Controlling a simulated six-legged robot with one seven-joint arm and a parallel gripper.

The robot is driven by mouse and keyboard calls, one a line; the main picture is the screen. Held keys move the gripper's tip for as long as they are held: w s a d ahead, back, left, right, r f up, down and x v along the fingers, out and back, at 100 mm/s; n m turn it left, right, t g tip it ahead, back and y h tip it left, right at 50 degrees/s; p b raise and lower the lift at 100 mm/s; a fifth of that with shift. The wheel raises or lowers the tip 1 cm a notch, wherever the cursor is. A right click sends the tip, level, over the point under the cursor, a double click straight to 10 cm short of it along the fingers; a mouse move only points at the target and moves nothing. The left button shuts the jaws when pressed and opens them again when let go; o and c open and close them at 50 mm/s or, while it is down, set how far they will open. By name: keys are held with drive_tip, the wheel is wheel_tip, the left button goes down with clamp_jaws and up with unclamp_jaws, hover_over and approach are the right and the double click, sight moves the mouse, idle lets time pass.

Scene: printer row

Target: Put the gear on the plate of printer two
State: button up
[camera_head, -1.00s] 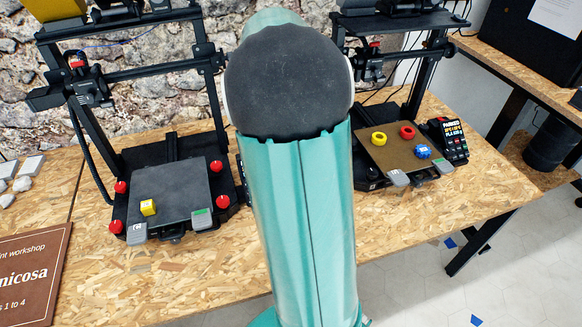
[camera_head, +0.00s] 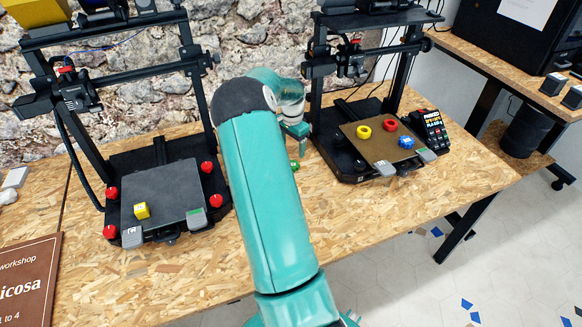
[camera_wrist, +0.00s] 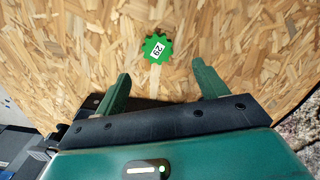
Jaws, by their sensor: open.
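A green gear (camera_wrist: 157,47) with a white number label lies flat on the chipboard table, just beyond my fingertips in the wrist view. A small green bit of it (camera_head: 294,165) shows beside my arm in the head view; the rest is hidden. My gripper (camera_wrist: 162,78) is open and empty, its fingers on either side of the gear's line and apart from it. The right printer has a brown plate (camera_head: 378,152). I cannot read which printer is two.
A yellow ring (camera_head: 363,132), a red ring (camera_head: 390,125) and a blue gear-like piece (camera_head: 406,142) sit on the brown plate. Red knobs surround the dark plate. Bare table (camera_head: 350,215) lies in front of the right printer.

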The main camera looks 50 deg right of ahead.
sight(292, 164)
wheel_tip(292, 164, down, 2)
drive_tip(key=shift+f, duration=0.1)
drive_tip(key=shift+s+a+f, duration=0.1)
drive_tip(key=shift+f, duration=1.25)
drive_tip(key=shift+s+a+f, duration=0.1)
drive_tip(key=shift+f, duration=1.25)
drive_tip(key=c, duration=1.1)
drive_tip(key=shift+w+r, duration=0.1)
